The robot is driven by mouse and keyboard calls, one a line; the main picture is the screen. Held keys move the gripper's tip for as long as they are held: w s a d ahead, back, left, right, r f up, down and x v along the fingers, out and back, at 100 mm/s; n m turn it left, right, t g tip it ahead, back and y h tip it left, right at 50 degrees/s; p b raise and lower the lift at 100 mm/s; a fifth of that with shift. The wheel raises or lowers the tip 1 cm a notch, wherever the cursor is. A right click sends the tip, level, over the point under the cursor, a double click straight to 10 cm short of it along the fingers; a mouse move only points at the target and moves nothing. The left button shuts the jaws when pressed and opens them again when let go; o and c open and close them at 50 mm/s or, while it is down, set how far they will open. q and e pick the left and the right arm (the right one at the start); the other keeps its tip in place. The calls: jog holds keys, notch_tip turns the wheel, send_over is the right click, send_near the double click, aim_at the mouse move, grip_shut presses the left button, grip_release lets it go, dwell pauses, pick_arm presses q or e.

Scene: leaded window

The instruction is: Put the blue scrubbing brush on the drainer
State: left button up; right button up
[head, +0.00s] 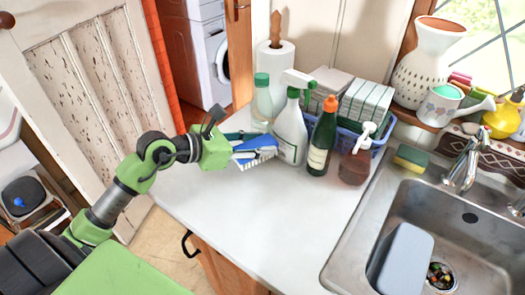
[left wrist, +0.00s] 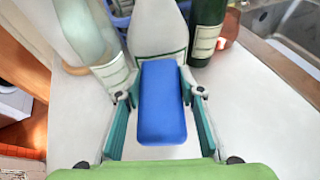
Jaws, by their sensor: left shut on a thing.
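The blue scrubbing brush (head: 258,143) has a blue back and pale bristles that hang below it. My left gripper (head: 252,146) is shut on it at the counter's left part, just in front of a white spray bottle. In the left wrist view the brush's blue back (left wrist: 162,105) lies between the two fingers of my left gripper (left wrist: 160,95). I cannot tell whether the bristles touch the counter. I cannot make out a drainer for certain in either view. My right gripper is not in view.
The white spray bottle (head: 291,135), a clear bottle (head: 262,102), a dark green bottle (head: 322,140) and a soap dispenser (head: 355,165) stand close to the brush. A blue basket (head: 378,143) is behind them. The sink (head: 350,237) holds a grey tub (head: 401,262). The front counter (head: 265,220) is clear.

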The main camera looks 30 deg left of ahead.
pick_arm(q)
jog(key=shift+w+f, duration=0.5)
jog(key=f, duration=0.2)
jog(key=f+p, duration=0.1)
jog(key=shift+w+d+f, duration=0.15)
jog(key=shift+w, duration=0.1)
jog(key=shift+f, duration=0.25)
jog(key=shift+f, duration=0.2)
jog(key=o, duration=1.2)
jog(key=shift+c, duration=0.2)
